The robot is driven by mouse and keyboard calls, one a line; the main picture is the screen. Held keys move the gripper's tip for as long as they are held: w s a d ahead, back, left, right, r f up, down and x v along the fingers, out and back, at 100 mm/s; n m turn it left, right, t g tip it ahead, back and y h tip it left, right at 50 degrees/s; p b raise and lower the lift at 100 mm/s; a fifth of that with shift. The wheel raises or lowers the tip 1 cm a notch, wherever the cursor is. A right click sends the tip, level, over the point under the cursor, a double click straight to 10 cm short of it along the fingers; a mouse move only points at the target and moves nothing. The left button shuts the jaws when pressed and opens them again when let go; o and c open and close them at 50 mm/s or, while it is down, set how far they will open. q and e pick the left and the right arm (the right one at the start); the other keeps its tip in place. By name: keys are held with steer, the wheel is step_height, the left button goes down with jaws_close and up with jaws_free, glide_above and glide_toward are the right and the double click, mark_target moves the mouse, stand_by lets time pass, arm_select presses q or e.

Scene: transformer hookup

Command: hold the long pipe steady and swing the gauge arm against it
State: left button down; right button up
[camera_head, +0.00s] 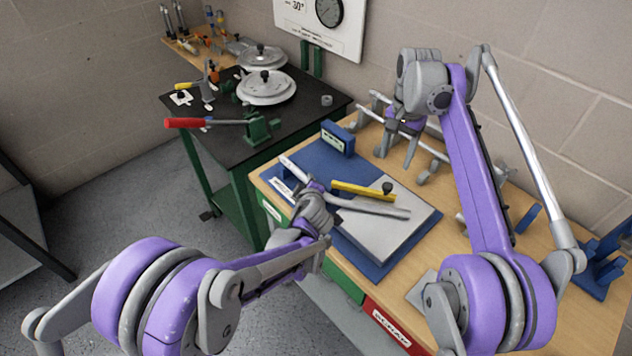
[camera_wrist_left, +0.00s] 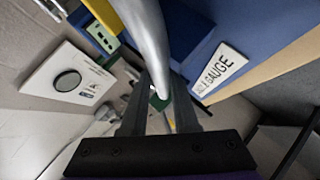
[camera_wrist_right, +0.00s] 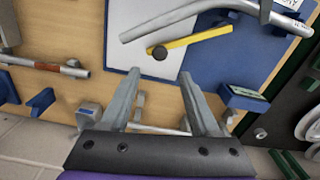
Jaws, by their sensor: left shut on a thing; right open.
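The long pipe (camera_head: 372,208) is grey and bent, and lies across the gauge board. Its straight part crosses the light plate (camera_head: 385,240) on the blue base. My left gripper (camera_head: 313,190) is shut on the pipe near its bend; in the left wrist view the pipe (camera_wrist_left: 147,40) runs between the fingers. The yellow gauge arm (camera_head: 355,190) with a black knob (camera_head: 387,188) lies beside the pipe, at a slight angle to it, with a narrow gap at its knob end in the right wrist view (camera_wrist_right: 195,38). My right gripper (camera_wrist_right: 163,108) is open and empty, beyond the knob.
A blue block with a small display (camera_head: 338,138) stands at the board's back edge. Grey pipes (camera_head: 440,155) lie at the back of the wooden bench, near my right gripper. A dark table (camera_head: 210,130) with a red-handled tool (camera_head: 186,122) stands to the left.

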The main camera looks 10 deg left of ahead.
mark_target(388, 185)
step_height(388, 185, down, 10)
steer(key=n, duration=1.3)
steer(key=shift+r, duration=0.1)
steer(key=shift+c, duration=0.3)
jaws_close()
stand_by(1.2)
